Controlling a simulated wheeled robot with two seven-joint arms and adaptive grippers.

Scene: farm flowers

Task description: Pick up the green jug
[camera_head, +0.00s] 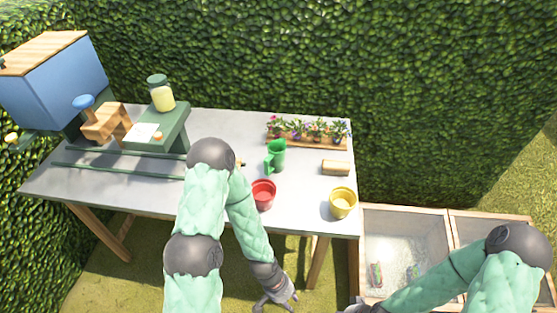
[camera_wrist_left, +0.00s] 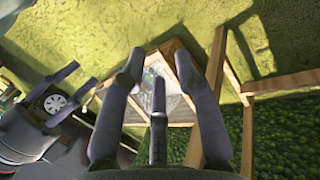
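The green jug (camera_head: 277,158) stands upright on the grey table (camera_head: 228,125), in front of the flower planter, with its handle toward the left. My left gripper (camera_head: 277,301) hangs low in front of the table, well below and apart from the jug. In the left wrist view its fingers (camera_wrist_left: 160,68) are spread and empty. My right gripper shows at the left of the left wrist view (camera_wrist_left: 72,88), with fingers apart and nothing visible in them. In the head view it is mostly cut off at the bottom edge. The jug is not visible in the left wrist view.
A red pot (camera_head: 263,194) and a yellow pot (camera_head: 343,203) stand near the table's front edge. A wooden block (camera_head: 335,168) lies right of the jug. The planter (camera_head: 308,137) is behind it. A green stand (camera_head: 160,130) with a jar (camera_head: 160,93) is left. Wood-framed boxes (camera_head: 405,212) are right.

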